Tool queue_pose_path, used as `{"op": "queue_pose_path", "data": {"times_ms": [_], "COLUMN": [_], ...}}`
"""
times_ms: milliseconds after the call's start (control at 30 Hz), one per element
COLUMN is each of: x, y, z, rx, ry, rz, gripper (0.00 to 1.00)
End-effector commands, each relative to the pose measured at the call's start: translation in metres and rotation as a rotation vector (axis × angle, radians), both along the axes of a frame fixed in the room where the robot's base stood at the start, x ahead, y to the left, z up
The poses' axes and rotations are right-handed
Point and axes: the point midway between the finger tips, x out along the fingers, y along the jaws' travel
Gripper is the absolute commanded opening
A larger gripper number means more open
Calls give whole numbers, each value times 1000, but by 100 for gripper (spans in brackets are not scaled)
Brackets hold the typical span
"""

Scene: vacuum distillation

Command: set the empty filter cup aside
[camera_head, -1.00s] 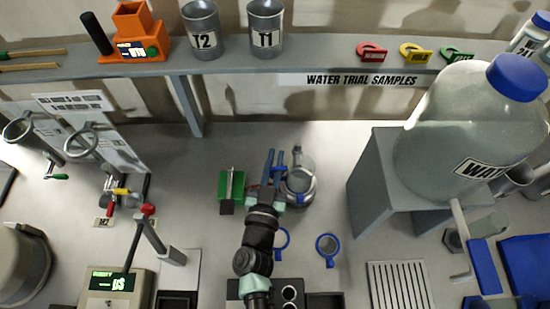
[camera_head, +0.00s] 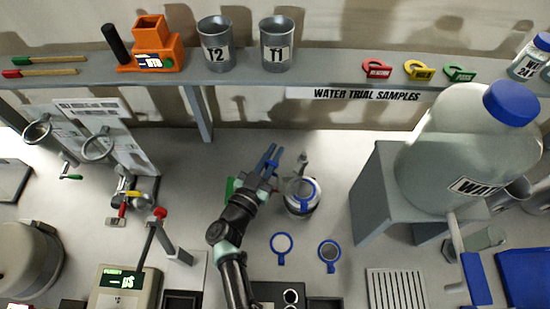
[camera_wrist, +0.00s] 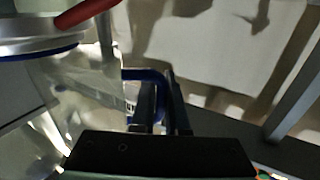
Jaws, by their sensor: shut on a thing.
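My gripper (camera_head: 271,157) is in the middle of the bench, just left of a round silver and clear vessel (camera_head: 302,207) with blue trim on top. In the wrist view my two dark fingers (camera_wrist: 163,100) are close together at a blue loop handle (camera_wrist: 145,73). I take this to be the handle of the filter cup, and the gripper is shut on it. Clear glass (camera_wrist: 90,100) fills the left of that view, below a metal rim with a blue edge (camera_wrist: 40,52). I cannot tell whether the cup touches the vessel or what is inside it.
Two blue-ringed pieces (camera_head: 282,243) (camera_head: 329,252) lie in front of the vessel. A green block (camera_head: 229,187) is partly hidden behind my arm. A grey stand (camera_head: 375,190) with a large water bottle (camera_head: 455,150) is at right. Bench behind the gripper is clear, below the shelf (camera_head: 350,78).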

Motion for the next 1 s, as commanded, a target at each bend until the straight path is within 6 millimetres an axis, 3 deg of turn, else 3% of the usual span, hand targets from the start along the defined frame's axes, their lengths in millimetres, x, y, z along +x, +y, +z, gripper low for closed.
{"op": "queue_pose_path", "data": {"times_ms": [200,1000], "x": [8,9], "y": [-9,-12], "z": [1,1], "rx": [3,4], "ry": [-3,-3], "rz": [-22,-28], "gripper": [0,0]}}
